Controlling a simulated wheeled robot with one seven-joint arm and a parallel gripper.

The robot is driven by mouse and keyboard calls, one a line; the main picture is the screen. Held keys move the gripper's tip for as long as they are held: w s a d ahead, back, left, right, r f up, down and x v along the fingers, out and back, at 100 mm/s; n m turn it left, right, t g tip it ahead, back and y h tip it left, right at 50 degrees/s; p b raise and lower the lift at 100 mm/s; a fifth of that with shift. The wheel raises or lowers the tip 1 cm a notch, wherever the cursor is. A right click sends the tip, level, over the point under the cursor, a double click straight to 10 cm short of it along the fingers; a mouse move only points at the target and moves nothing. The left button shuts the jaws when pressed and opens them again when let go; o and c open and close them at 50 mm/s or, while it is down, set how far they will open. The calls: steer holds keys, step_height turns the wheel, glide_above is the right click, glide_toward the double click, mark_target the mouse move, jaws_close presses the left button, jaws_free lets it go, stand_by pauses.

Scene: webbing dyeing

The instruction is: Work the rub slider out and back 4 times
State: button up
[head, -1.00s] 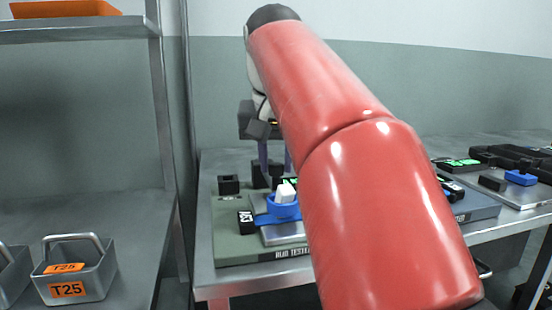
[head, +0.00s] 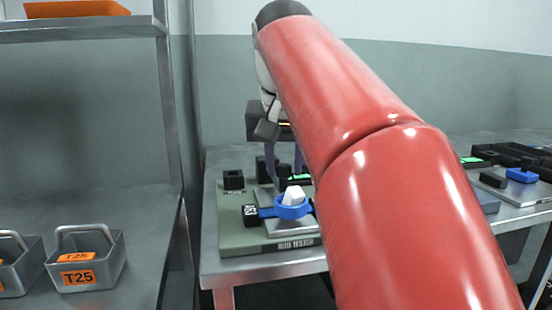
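The rub tester (head: 270,247) is a grey-green base on the steel bench, left of my red arm. On it sits a blue ring holder (head: 291,212) with a white piece (head: 293,196) in its middle. A dark upright knob (head: 283,172) stands just behind the ring. My gripper (head: 284,168) points down behind the ring, its two purplish fingers apart on either side of the knob's area. The fingertips are partly hidden behind the black parts, so I cannot tell whether they grip the knob. My arm hides the tester's right side.
A black block (head: 233,179) and a black label block (head: 250,215) stand on the tester's left side. A steel shelf (head: 100,215) at left holds grey T25 bins (head: 87,263). More equipment with a blue part (head: 522,175) lies on the bench at right.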

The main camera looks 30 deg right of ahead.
steer(key=shift+o, duration=1.4)
steer(key=p+v, duration=0.2)
steer(key=v, duration=0.6)
steer(key=shift+a+r, duration=0.1)
steer(key=shift+a, duration=0.05)
steer(key=shift+w+d+f, duration=0.25)
steer(key=shift+w+d, duration=0.05)
steer(key=shift+w, duration=0.15)
steer(key=b+x, duration=0.1)
steer(key=x, duration=0.6)
steer(key=shift+w+d+f+b, duration=0.1)
steer(key=shift+f+b, duration=0.15)
steer(key=shift+b, duration=0.1)
steer(key=shift+c, duration=0.3)
jaws_close()
